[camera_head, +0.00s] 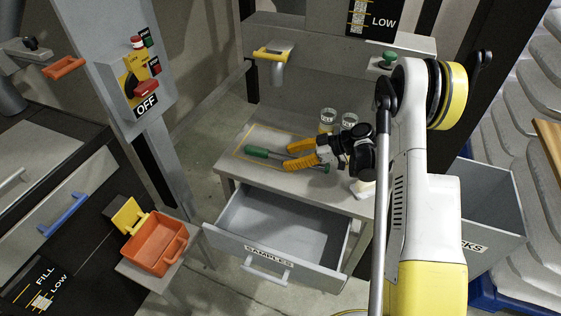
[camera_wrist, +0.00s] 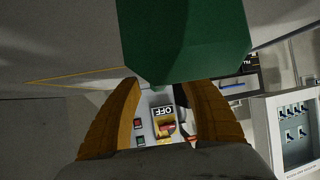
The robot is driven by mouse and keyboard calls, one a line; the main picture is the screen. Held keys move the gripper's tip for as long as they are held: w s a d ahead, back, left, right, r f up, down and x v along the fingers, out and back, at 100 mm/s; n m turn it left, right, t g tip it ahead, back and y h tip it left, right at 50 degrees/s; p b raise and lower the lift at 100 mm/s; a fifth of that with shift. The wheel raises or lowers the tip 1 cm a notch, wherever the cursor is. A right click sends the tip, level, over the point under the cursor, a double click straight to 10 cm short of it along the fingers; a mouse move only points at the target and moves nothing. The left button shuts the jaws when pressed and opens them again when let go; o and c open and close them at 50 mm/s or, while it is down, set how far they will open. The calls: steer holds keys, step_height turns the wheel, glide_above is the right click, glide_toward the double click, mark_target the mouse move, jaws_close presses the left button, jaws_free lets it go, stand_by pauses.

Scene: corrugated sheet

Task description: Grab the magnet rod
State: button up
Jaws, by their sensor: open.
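The magnet rod (camera_head: 260,153) lies on the small table with its green handle to the left and its thin metal shaft running right under my gripper. My gripper (camera_head: 287,155) has orange fingers spread apart, and it is low over the table near the handle. In the wrist view, the green handle (camera_wrist: 185,40) fills the upper middle, just past the fingertips of my open gripper (camera_wrist: 161,84). Nothing shows between the fingers except the background. The middle of the rod is partly hidden by my gripper.
The table (camera_head: 232,167) has a yellow outlined area and an open, empty SAMPLES drawer (camera_head: 285,222) below. Clear jars (camera_head: 328,118) stand at its back. An orange bin (camera_head: 152,250) sits at left, and a grey bin (camera_head: 490,215) at right. A control post (camera_head: 140,80) rises at left.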

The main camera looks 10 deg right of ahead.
steer(key=shift+x, duration=0.8)
steer(key=shift+c, duration=0.5)
jaws_close()
steer(key=shift+r, duration=0.15)
